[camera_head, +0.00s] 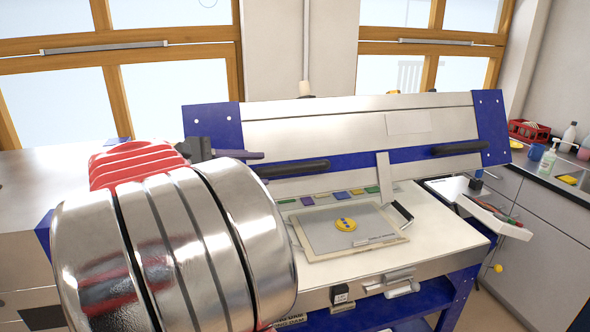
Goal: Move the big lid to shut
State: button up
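The big lid (345,128) of the kiln stands raised and tilted back, a wide silver panel with blue ends. Two black handles sit along its lower blue strip, a left handle (292,169) and a right handle (460,148). The kiln bed (440,228) lies open below it. My gripper (255,155) shows as dark parts beyond my chrome and red arm, close to the left end of the left handle. Its fingers are seen edge-on and partly hidden by my arm. I cannot tell whether they touch the handle or how far apart they are.
A small tool tray (495,212) juts out at the kiln's right. A counter with a red basket (529,132) stands farther right.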

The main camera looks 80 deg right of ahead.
aim_at(296, 169)
jog(key=x, duration=1.2)
jog(key=shift+c, duration=0.6)
grip_shut()
